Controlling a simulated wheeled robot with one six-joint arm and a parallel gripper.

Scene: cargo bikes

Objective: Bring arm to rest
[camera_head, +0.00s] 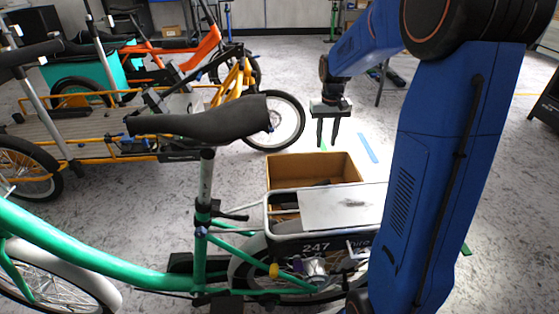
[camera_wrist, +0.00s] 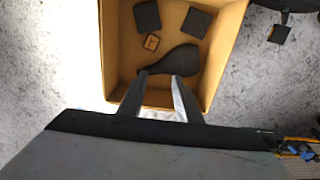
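My gripper (camera_head: 328,132) hangs from my blue arm, fingers pointing down, above and behind the green bike's rear rack. In the head view its two fingers are apart, with nothing seen between them. In the wrist view my gripper (camera_wrist: 160,82) also shows two separate fingers, over a cardboard box. The box (camera_head: 281,172) stands on the floor beyond the rack, and it shows from above in the wrist view (camera_wrist: 228,45). Inside it lie a dark saddle-shaped thing (camera_wrist: 178,62), two dark square pieces (camera_wrist: 196,22) and a small orange-brown item (camera_wrist: 152,42).
A green bike with a black saddle (camera_head: 205,122) and a rear rack carrying a pale plate (camera_head: 335,208) stands close in front. Orange and yellow cargo bikes (camera_head: 180,52) fill the left. Open grey floor lies around the box. A dark object (camera_wrist: 280,33) lies right of it.

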